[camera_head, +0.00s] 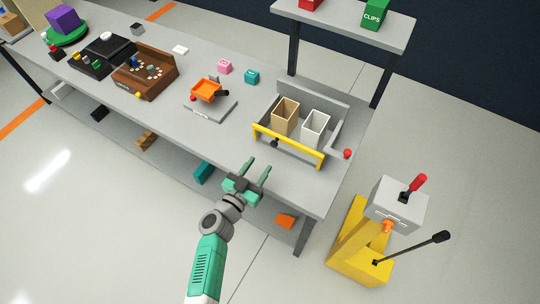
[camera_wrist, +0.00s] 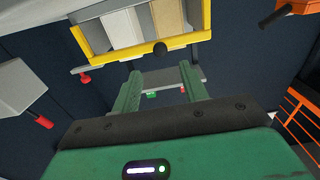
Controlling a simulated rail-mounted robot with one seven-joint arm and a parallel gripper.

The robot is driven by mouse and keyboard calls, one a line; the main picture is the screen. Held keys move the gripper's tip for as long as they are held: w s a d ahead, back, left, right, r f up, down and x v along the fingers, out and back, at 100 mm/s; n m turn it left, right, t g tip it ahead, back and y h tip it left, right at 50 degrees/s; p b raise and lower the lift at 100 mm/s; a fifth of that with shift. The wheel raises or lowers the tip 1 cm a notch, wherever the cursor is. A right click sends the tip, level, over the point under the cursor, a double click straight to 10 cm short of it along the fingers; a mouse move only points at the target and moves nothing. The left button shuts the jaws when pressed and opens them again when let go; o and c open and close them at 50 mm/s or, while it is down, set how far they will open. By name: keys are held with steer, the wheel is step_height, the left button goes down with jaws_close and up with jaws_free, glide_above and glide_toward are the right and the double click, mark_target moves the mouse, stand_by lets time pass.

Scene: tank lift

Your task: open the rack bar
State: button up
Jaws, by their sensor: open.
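The yellow rack bar (camera_head: 300,151) runs across the front of a grey rack on the table, closed over a tan bin (camera_head: 286,117) and a white bin (camera_head: 315,128). A black knob (camera_head: 275,143) sticks out from the bar's front, left of its middle. My gripper (camera_head: 256,164) is open and empty, in front of the bar and apart from it, its fingers pointing toward the rack. In the wrist view, the yellow bar (camera_wrist: 115,57) and black knob (camera_wrist: 160,49) lie just beyond the two green fingertips (camera_wrist: 161,72), the knob lined up between them.
A grey plate with an orange tray (camera_head: 206,90) stands left of the rack. A yellow lift with levers (camera_head: 362,255) stands on the floor at right. A raised shelf (camera_head: 345,22) is behind the rack.

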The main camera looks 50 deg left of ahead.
mark_target(273, 145)
steer(key=b+x, duration=0.4)
steer(key=x, duration=0.2)
steer(key=shift+w+a+f, duration=0.1)
steer(key=shift+w+a, duration=0.05)
steer(key=shift+w, duration=0.25)
steer(key=shift+w+a+r, duration=0.2)
steer(key=shift+w, duration=0.4)
steer(key=shift+c, duration=0.2)
